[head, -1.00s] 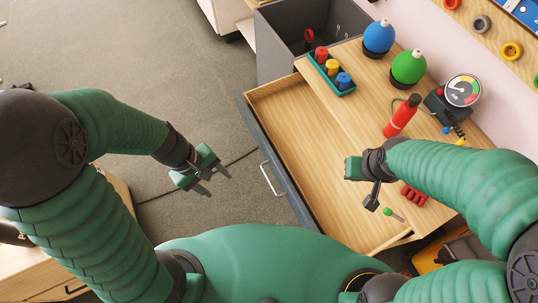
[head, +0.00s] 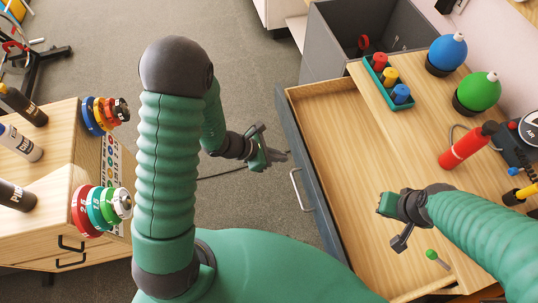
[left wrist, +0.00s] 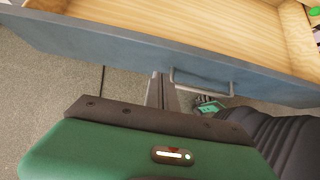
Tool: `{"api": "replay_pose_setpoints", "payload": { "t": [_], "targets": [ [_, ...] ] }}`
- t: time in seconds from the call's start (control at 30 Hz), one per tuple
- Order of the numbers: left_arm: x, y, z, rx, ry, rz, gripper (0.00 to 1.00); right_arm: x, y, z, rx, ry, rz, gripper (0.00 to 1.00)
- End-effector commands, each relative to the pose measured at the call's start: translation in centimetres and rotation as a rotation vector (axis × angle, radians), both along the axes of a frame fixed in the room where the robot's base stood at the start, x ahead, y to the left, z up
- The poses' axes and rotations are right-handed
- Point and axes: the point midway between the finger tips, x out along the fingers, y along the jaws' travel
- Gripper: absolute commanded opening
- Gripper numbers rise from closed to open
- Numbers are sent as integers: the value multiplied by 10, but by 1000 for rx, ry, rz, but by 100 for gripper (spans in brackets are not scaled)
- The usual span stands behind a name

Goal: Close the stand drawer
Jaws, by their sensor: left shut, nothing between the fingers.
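The stand drawer is pulled out, with a blue-grey front (head: 312,172) and a bare wooden inside (head: 335,125). Its metal handle (head: 301,190) is on the front, and also shows in the left wrist view (left wrist: 203,84). My left gripper (head: 284,157) is shut and empty, just outside the drawer front, a little beyond the handle in the head view. In the left wrist view its fingers (left wrist: 160,90) point at the front beside the handle; I cannot tell whether they touch it.
The stand top holds a teal tray (head: 402,106) with coloured pegs, blue (head: 446,52) and green (head: 478,91) bulbs and a red bottle (head: 465,147). A wooden cabinet (head: 60,150) with coloured discs stands at left.

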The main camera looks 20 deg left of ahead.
Motion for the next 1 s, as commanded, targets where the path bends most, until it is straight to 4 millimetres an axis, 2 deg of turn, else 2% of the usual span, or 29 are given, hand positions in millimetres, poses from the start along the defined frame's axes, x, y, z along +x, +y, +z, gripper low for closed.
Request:
{"api": "replay_pose_setpoints", "payload": {
  "t": [0.03,0.2,0.77,0.87,1.0],
  "targets": [
    [7,-10,2,0,-6,-8,0,0,0,-2,0,0,0,0],
    [19,-27,3,1,-5,-4,0,0,0,-4,0,0,0,0],
    [26,-36,3,1,-5,-4,0,0,0,-5,0,0,0,0],
    [32,-45,3,0,-5,-6,0,0,0,-7,0,0,0,0],
    [49,-69,2,-1,-7,-8,0,0,0,-11,0,0,0,0]
  ]
}}
